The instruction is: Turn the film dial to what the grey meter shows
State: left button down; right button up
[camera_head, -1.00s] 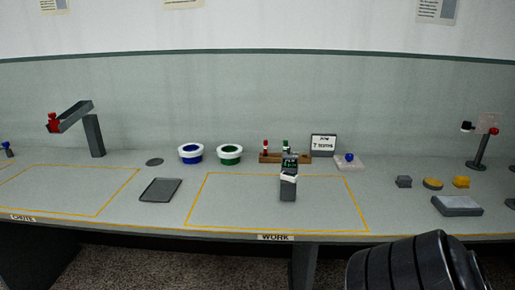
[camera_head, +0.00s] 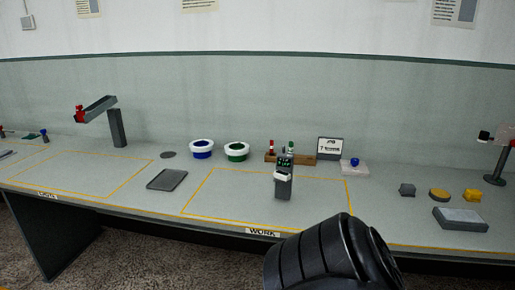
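A dark grey upright device (camera_head: 283,188) with a white band and a small dark screen with green marks stands in the yellow WORK outline; it looks like the grey meter, but its reading is too small to make out. I cannot tell for sure which thing is the film dial. A blue-and-white round pot (camera_head: 202,149) and a green-and-white round pot (camera_head: 236,152) stand side by side behind it. A dark ribbed arm part of mine covers the bottom middle. Neither of my grippers shows.
A small sign (camera_head: 330,148) stands behind a wooden rack (camera_head: 301,159) with red and green pieces. A blue knob on a white plate (camera_head: 354,167) is at its right. A dark tray (camera_head: 167,180) lies left. Grey and yellow blocks (camera_head: 472,195) and a grey slab (camera_head: 460,220) lie right.

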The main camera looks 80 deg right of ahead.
aim_at(355, 162)
jog(key=k, duration=1.05)
jog(key=z, duration=2.05)
